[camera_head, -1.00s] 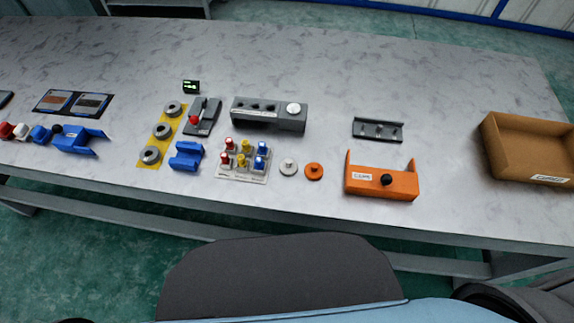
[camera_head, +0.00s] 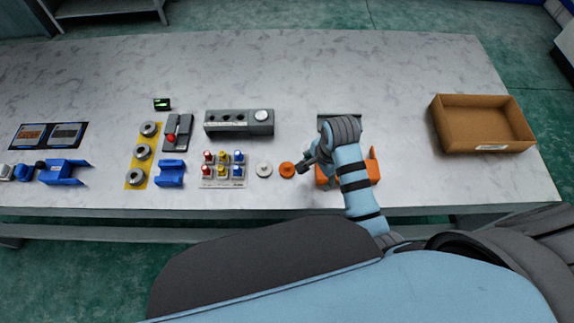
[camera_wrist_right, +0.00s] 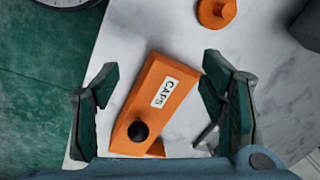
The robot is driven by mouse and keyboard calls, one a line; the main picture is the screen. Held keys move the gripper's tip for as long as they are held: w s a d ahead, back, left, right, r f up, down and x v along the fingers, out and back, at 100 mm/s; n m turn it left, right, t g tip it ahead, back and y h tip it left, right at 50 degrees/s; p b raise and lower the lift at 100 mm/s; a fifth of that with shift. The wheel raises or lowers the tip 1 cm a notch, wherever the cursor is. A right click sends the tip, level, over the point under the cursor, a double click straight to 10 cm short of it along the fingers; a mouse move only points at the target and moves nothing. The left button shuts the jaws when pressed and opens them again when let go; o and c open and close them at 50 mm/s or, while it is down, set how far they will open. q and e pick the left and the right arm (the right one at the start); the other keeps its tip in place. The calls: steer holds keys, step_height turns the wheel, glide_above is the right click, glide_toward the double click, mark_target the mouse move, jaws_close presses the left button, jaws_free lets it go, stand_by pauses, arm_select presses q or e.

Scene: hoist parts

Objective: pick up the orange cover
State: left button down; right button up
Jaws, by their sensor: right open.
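A round orange piece with a raised knob (camera_head: 287,170) lies flat on the table beside a similar pale grey one (camera_head: 264,170). It shows at the top of the right wrist view (camera_wrist_right: 217,11). A larger orange part labelled CAPS (camera_wrist_right: 153,97), with a black ball knob (camera_wrist_right: 138,131), lies right of it. My right arm partly hides this part (camera_head: 374,167) in the head view. My right gripper (camera_wrist_right: 160,105) is open, its fingers either side of the CAPS part in the wrist view; I cannot tell its height above it. My left gripper is not in view.
A brown open box (camera_head: 480,148) stands at the right of the table (camera_head: 410,70). Left of the round pieces are a tray with coloured pegs (camera_head: 222,180), a grey block (camera_head: 239,122) and blue parts (camera_head: 170,174). The back of the table is clear.

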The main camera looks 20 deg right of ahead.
mark_target(287, 165)
steer(key=w+a+r+m+g, duration=0.1)
steer(key=w+a+r+m, duration=0.5)
steer(key=w+r+m, duration=0.15)
steer(key=shift+y, duration=0.4)
steer(key=f+b, duration=0.1)
steer(key=f, duration=0.8)
steer(key=a+f+b, duration=0.1)
steer(key=f, duration=0.4)
steer(key=shift+s+b, duration=0.15)
steer(key=shift+b, duration=0.15)
steer(key=shift+c, duration=0.2)
steer(key=c, duration=1)
steer(key=shift+c, duration=0.2)
